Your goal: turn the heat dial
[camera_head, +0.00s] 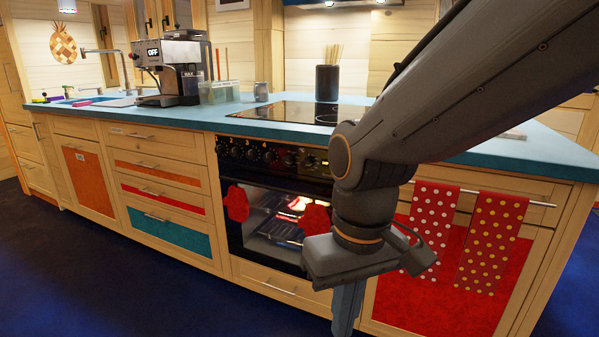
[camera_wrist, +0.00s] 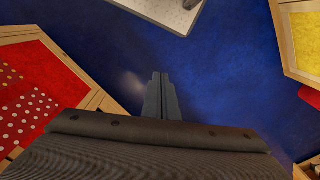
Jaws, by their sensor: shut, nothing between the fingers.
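The heat dial is one of several dark round knobs (camera_head: 270,157) in a row along the black oven's front panel, below the cooktop; I cannot tell which one the task means. The oven (camera_head: 262,215) has a lit interior with racks showing, and red mitt shapes hang at its front. My gripper (camera_head: 346,310) hangs in front of the oven's lower right side, pointing down and apart from the knobs. In the wrist view my gripper (camera_wrist: 161,80) is shut and empty, its fingers together above the blue floor. My arm may hide the right end of the knob panel.
The black cooktop (camera_head: 290,111) is set in the blue worktop (camera_head: 140,117). Dotted red towels (camera_head: 492,235) hang from a bar on the right cabinet. A coffee machine (camera_head: 178,68) and a dark utensil pot (camera_head: 327,83) stand on the worktop. The blue floor (camera_head: 130,290) in front is clear.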

